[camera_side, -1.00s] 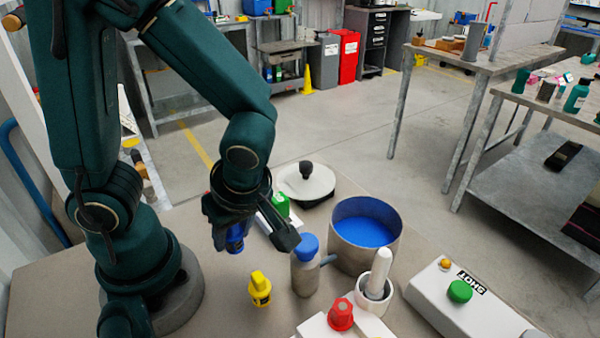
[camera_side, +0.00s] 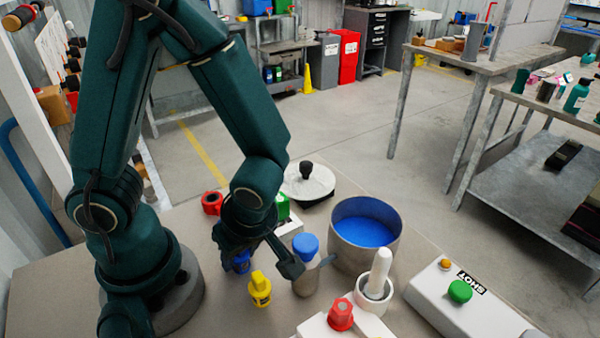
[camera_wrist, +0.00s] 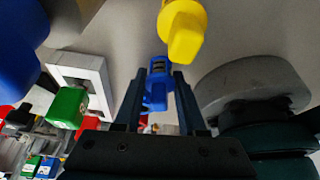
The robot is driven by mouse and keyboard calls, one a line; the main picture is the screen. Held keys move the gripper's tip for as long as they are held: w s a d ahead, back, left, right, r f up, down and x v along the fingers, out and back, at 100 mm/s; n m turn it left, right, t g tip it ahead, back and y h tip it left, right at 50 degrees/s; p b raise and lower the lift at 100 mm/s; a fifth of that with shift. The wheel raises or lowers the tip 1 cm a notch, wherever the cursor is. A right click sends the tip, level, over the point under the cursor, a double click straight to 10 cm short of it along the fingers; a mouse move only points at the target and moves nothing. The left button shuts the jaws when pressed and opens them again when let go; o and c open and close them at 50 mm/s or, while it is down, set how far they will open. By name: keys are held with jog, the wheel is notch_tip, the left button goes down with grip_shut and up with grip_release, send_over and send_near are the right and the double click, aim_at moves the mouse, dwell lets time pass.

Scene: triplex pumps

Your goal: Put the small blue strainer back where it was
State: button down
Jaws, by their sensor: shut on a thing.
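The small blue strainer (camera_side: 241,263) is between the fingers of my gripper (camera_wrist: 158,88), which is shut on it. In the wrist view the blue strainer (camera_wrist: 157,84) shows between both fingertips. In the side view my gripper (camera_side: 262,262) is low over the table, left of the blue-capped bottle, and partly hides the strainer. Whether the strainer touches the table I cannot tell. A similar yellow piece (camera_side: 260,290) stands just in front of it, and a red one (camera_side: 212,203) and a green one (camera_side: 282,208) are behind.
The blue-capped bottle (camera_side: 306,270) stands close to the right finger. A white square frame (camera_wrist: 84,72) lies near the green piece. The table's front left is clear.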

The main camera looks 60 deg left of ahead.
jog(key=shift+c, duration=2.4)
grip_release()
notch_tip(320, 180, up, 15)
jog(key=w+d+m+t+h, duration=0.1)
jog(key=m+t+h, duration=0.3)
jog(key=m, duration=1.5)
jog(key=shift+w+d+r+t+h, duration=0.15)
jog(key=shift+w+d+t+h, duration=0.15)
jog(key=shift+w+t, duration=0.6)
jog(key=shift+s, duration=0.25)
